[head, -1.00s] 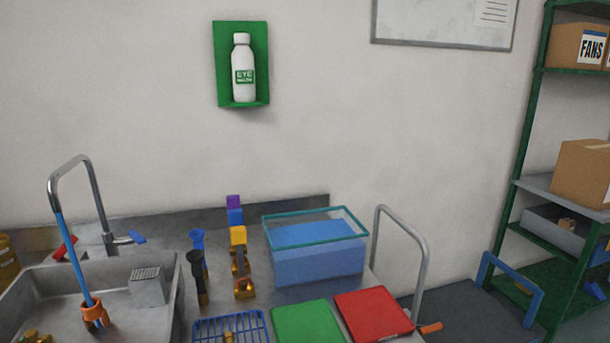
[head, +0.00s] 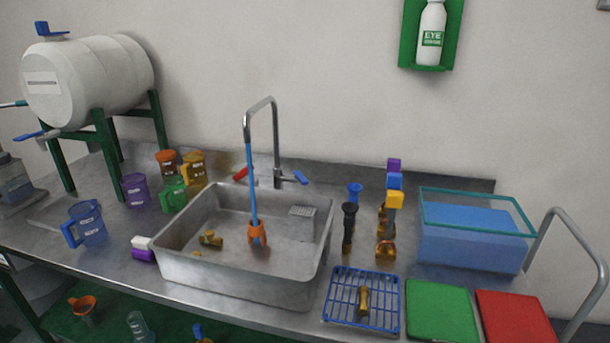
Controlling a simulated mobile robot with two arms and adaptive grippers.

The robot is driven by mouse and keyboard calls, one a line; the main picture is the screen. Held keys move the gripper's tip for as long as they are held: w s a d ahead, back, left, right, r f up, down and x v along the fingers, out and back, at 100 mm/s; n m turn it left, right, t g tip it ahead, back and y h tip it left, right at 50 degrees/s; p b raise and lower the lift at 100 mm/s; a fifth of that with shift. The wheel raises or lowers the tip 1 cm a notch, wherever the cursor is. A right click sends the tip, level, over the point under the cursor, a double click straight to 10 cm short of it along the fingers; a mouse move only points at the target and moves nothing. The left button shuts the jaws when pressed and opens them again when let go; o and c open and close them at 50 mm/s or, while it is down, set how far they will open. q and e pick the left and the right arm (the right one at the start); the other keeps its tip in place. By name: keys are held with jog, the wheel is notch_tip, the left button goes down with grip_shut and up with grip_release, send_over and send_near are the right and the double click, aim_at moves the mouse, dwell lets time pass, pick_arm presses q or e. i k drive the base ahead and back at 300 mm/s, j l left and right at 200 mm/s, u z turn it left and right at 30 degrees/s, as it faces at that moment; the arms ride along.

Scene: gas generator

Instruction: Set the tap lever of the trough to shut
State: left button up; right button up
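A clear tank with a teal rim (head: 474,196), holding blue liquid, stands at the right of the metal bench; no tap lever shows on its visible sides. A metal sink basin (head: 230,288) sits mid-bench. Behind it a tall curved tap (head: 276,140) has a red lever (head: 241,173) on the left and a blue lever (head: 300,177) on the right. A blue hose (head: 251,190) runs from its spout to an orange end piece in the basin. I cannot tell which of these is the trough. Neither of my grippers is in view.
A white drum (head: 90,75) stands on a green frame at the left, with a blue-levered tap (head: 37,135). Coloured mugs (head: 134,190) stand between drum and sink. A blue wire rack (head: 362,298), green board (head: 440,311) and red board (head: 513,317) lie at the front right.

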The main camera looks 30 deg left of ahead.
aim_at(300, 177)
jog(key=j+u, duration=0.1)
jog(key=u, duration=1.2)
